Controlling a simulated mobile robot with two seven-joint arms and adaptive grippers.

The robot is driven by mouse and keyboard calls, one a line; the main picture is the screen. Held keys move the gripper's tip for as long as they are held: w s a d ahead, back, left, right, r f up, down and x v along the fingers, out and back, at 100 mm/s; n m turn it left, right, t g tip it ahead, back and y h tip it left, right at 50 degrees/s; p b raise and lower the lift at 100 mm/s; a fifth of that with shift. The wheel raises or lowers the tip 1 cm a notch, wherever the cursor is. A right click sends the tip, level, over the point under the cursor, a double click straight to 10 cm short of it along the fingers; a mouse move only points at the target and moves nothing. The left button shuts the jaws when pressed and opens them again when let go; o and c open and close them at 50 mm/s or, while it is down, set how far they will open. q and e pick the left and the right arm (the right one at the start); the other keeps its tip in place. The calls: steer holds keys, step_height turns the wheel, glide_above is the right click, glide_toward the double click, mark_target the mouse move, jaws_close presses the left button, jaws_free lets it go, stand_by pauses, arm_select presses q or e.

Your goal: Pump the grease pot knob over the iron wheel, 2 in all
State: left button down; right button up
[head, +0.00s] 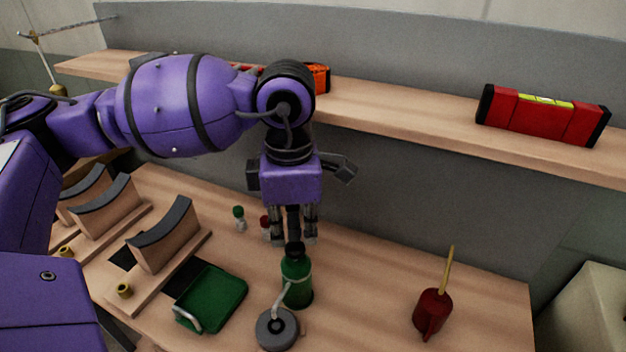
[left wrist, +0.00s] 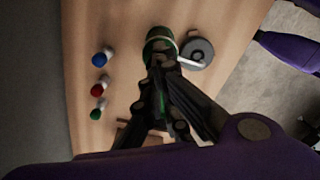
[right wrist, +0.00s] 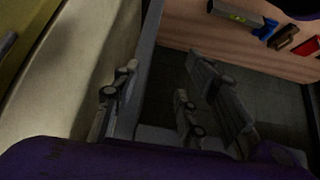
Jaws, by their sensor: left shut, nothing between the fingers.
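The green grease pot (head: 297,284) stands upright on the bench with a dark knob (head: 294,249) on top. Its pale spout reaches toward the grey iron wheel (head: 277,329), which lies flat just in front of it. The pot (left wrist: 160,36) and the wheel (left wrist: 198,53) also show in the left wrist view. My left gripper (head: 295,238) points down with its fingers shut and empty, right over the knob; I cannot tell whether they touch. My right gripper (right wrist: 163,80) shows only in its wrist view, with its fingers apart and nothing between them.
A green tray (head: 213,298) and wooden cradles (head: 170,238) stand left of the pot. Small capped bottles (head: 240,218) stand behind. A red oil can (head: 432,312) stands to the right, with clear bench between. A shelf (head: 400,112) above carries a red level (head: 542,117).

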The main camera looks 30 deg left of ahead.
arm_select(q)
steer(key=shift+f+b, duration=0.3)
steer(key=shift+f, duration=0.75)
steer(key=shift+r, duration=0.4)
steer(key=shift+r+p, duration=0.45)
steer(key=shift+r, duration=0.65)
arm_select(e)
steer(key=shift+s+d+r, duration=0.1)
steer(key=shift+s+r, duration=0.05)
steer(key=shift+s, duration=0.25)
arm_select(q)
steer(key=shift+f, duration=0.2)
arm_select(e)
steer(key=shift+w, duration=0.25)
